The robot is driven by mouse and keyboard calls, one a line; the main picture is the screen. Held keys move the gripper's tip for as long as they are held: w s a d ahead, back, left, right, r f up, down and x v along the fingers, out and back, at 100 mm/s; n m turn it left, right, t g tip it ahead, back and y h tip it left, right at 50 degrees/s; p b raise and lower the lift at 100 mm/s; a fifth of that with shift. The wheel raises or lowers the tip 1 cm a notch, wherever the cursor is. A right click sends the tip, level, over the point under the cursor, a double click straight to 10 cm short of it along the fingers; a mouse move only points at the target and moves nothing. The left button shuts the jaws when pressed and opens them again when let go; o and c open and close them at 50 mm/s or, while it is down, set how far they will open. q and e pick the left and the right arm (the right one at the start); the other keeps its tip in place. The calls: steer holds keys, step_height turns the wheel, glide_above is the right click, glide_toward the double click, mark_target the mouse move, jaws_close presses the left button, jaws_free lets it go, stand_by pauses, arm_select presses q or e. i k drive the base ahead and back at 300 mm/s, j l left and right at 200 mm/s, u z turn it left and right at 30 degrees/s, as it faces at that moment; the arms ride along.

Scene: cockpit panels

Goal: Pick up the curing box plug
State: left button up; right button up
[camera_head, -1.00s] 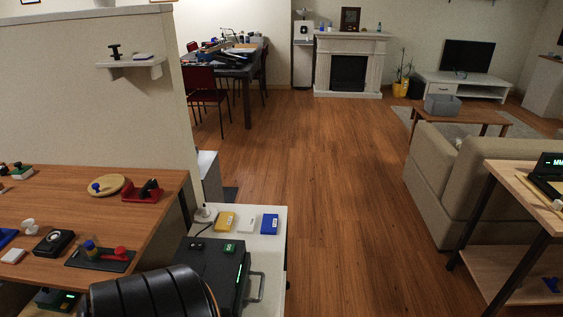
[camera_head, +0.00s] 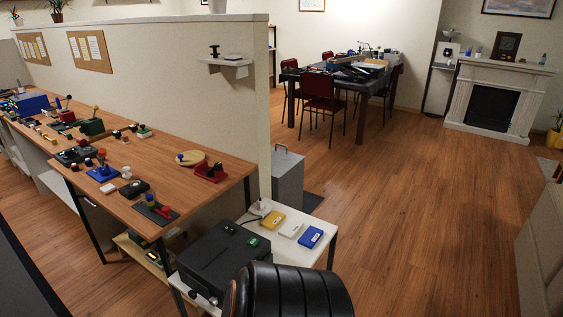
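A black box (camera_head: 222,258), which looks like the curing box, stands on a low white table (camera_head: 317,258) at the bottom centre. A small pale upright piece (camera_head: 262,205) stands at the table's back corner, with a dark cable beside it. It may be the plug, but it is too small to tell. Neither of my grippers is in view.
A black padded chair back (camera_head: 290,292) stands in front of the white table. Yellow (camera_head: 273,219), white (camera_head: 291,229) and blue (camera_head: 311,237) boxes lie on that table. A long wooden workbench (camera_head: 140,162) with several small devices is at left. Open floor (camera_head: 400,220) lies at right.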

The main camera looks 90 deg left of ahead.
mark_target(259, 203)
steer(key=i+j+u, duration=0.1)
steer(key=i+u, duration=0.55)
steer(key=u, duration=0.15)
steer(key=i+l+u, duration=0.1)
steer(key=i+u, duration=0.3)
